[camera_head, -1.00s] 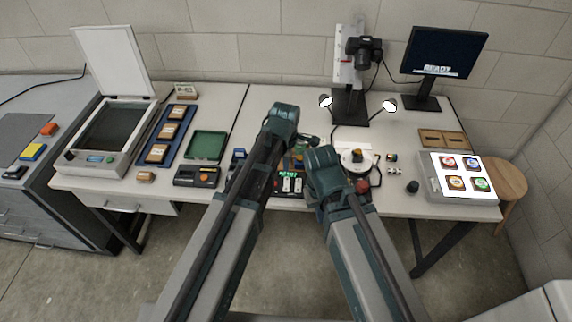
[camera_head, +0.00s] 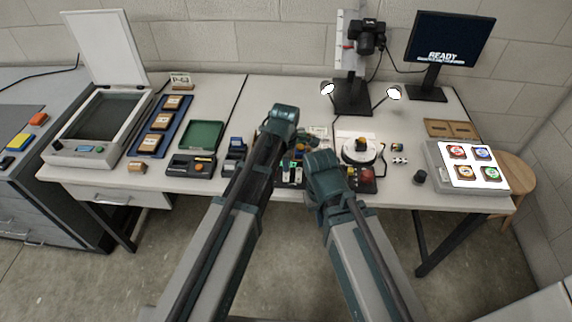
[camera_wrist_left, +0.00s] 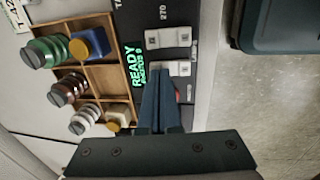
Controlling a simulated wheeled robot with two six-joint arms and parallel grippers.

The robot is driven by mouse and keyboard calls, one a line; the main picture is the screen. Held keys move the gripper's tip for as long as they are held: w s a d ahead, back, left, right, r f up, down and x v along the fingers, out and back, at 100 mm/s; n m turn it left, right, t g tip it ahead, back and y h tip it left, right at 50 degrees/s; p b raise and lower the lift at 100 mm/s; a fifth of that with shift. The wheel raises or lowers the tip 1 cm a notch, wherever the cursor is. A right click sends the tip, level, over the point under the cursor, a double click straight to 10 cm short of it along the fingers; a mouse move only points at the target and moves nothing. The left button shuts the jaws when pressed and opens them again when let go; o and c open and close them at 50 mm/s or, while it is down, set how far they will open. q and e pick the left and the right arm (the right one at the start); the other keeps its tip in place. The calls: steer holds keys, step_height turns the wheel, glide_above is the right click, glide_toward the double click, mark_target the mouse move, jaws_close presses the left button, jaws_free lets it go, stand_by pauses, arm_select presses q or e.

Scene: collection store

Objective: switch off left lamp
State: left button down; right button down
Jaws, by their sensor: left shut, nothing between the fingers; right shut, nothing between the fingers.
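The left lamp (camera_head: 328,88) and the right lamp (camera_head: 393,93) stand by the camera stand, and both heads glow white. A dark control box with white rocker switches (camera_head: 291,170) lies between my arms, partly hidden. In the left wrist view one rocker (camera_wrist_left: 168,38) is clear; a second rocker (camera_wrist_left: 172,68) is partly behind my fingers. Beside them a green display (camera_wrist_left: 134,66) reads READY. My left gripper (camera_wrist_left: 159,76) is shut and empty, its tips over or close to the second rocker; contact cannot be told. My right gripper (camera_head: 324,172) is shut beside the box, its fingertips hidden.
A round white turntable (camera_head: 360,151) and a red button (camera_head: 366,174) are close to my right arm. A light panel (camera_head: 440,178) with badges stands right. A scanner (camera_head: 90,130) stands left.

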arm_select(q)
steer(key=shift+w+f+b, duration=0.25)
steer(key=shift+f+b, duration=0.3)
steer(key=shift+w+r, duration=0.1)
steer(key=shift+w, duration=0.05)
